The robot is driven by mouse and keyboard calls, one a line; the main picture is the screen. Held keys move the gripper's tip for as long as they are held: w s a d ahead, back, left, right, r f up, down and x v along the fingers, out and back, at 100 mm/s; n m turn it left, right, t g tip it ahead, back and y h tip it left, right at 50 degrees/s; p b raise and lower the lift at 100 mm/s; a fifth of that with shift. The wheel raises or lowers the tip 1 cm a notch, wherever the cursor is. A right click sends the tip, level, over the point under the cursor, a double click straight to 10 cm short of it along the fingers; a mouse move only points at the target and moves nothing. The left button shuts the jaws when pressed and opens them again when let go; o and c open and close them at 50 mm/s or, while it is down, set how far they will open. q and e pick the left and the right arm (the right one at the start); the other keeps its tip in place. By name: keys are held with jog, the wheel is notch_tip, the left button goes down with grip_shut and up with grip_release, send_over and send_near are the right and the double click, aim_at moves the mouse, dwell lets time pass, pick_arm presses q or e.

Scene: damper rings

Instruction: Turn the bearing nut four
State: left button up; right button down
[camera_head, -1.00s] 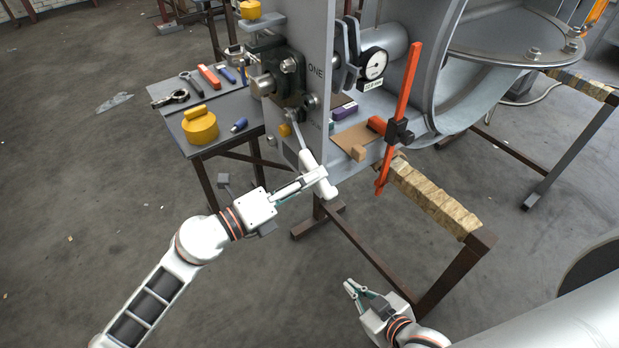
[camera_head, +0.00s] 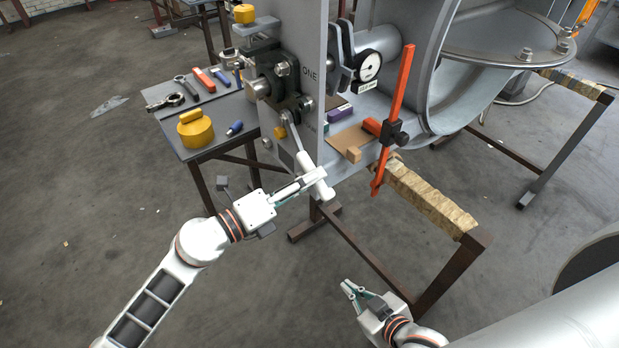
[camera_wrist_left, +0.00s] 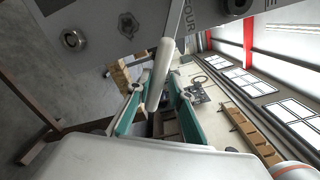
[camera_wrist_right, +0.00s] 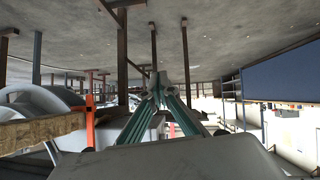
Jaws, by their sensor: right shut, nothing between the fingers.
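A tool with a white handle (camera_head: 318,184) and a grey shaft (camera_head: 297,135) leans up against the grey upright plate marked ONE (camera_head: 312,110). My left gripper (camera_head: 318,178) is shut around the handle. The left wrist view shows the handle (camera_wrist_left: 161,72) between its fingers, with the shaft crossing the plate by the label FOUR (camera_wrist_left: 192,18). The shaft's upper end meets the lower part of the dark bearing block (camera_head: 283,80); I cannot tell whether it sits on nut four. My right gripper (camera_head: 350,288) is shut and empty, low and apart from the frame; its fingertips meet in its wrist view (camera_wrist_right: 161,82).
A side table (camera_head: 215,148) holds a yellow weight (camera_head: 196,130) and several hand tools. A dial gauge (camera_head: 369,66) and a red upright bar (camera_head: 396,105) stand right of the plate. Brown trestle legs (camera_head: 350,245) stand below.

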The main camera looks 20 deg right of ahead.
pick_arm(q)
jog(key=shift+r, duration=0.1)
